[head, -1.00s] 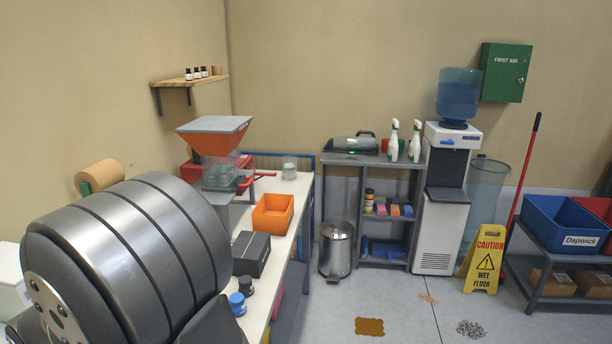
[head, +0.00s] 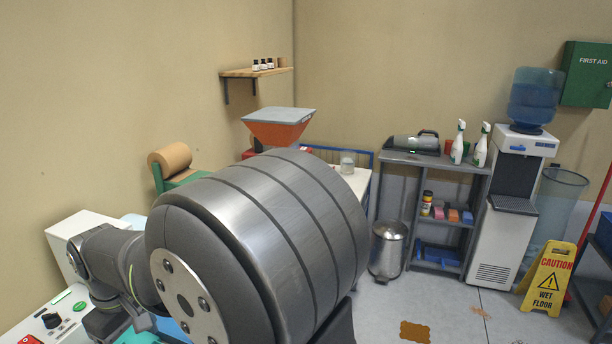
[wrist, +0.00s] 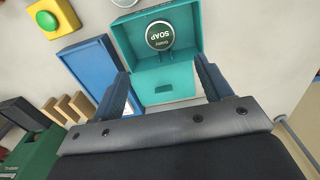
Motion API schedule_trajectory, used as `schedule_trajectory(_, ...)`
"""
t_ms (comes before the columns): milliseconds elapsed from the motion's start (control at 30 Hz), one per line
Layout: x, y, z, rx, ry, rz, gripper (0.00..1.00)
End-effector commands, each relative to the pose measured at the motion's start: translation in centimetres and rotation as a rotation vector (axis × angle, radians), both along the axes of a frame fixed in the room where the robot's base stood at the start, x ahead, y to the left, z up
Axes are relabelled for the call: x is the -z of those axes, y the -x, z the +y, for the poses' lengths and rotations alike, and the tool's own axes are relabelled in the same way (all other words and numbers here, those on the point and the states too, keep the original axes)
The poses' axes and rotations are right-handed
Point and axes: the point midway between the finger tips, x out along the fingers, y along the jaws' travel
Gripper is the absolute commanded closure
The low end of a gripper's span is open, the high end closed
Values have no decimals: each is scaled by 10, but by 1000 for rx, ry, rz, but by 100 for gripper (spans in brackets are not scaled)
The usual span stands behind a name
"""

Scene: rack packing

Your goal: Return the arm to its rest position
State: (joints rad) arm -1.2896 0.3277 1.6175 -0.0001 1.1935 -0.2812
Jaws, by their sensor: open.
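My gripper (wrist: 163,74) is open in the wrist view, with its two blue-grey fingers apart and nothing held between them. The holder's lower part lies in line with the gap between the fingers. I cannot tell how far the fingers are from it. In the head view my large arm links fill the lower left and middle, and my gripper is not seen there.
A blue tray (wrist: 88,75) lies left of the holder, with a yellow box and green button (wrist: 47,20) above. Wooden blocks (wrist: 68,107) stand at the left. In the head view, a paper roll (head: 170,158), bin (head: 388,250) and wet-floor sign (head: 547,278) stand around; floor shows at the lower right.

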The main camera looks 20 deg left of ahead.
Motion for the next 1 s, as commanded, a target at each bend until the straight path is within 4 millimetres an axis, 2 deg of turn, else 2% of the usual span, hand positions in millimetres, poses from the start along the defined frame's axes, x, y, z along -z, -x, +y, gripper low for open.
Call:
schedule_trajectory(33, 16, 0, -1, 0, 9, 3, 29)
schedule_trajectory(100, 31, 0, -1, 0, 9, 3, 29)
schedule_trajectory(600, 129, 0, -1, 0, 6, 2, 29)
schedule_trajectory(700, 100, 0, 1, 0, -4, -1, 29)
schedule_trajectory(1000, 39, 0, 1, 0, -2, -1, 29)
